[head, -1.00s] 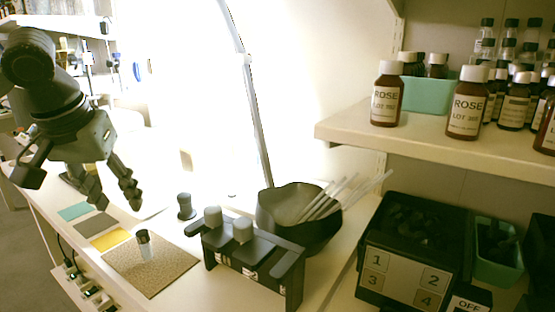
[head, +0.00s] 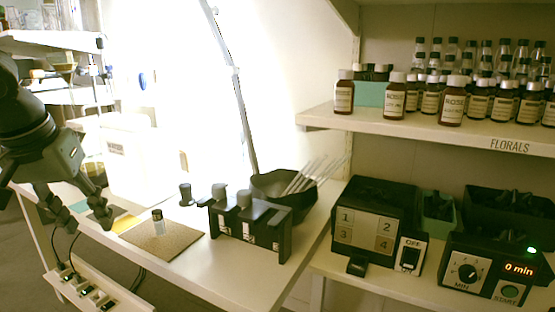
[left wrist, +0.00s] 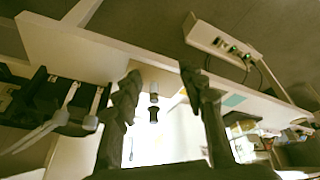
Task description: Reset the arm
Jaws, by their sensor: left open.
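My left gripper (head: 84,210) is at the left of the head view, its two fingers apart with nothing between them. It hangs above the left end of the bench, left of the cork mat. In the left wrist view my left gripper (left wrist: 158,100) also shows spread fingers. A small vial with a dark cap (head: 158,222) stands upright on the cork mat (head: 182,243), apart from the gripper. My right gripper is in no view.
A black rack (head: 270,235) with light-capped bottles and a dark bowl (head: 268,183) of pale sticks stand right of the mat. Brown bottles line the shelf (head: 400,124). A numbered black box (head: 375,215) and a timer unit (head: 490,270) sit at right.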

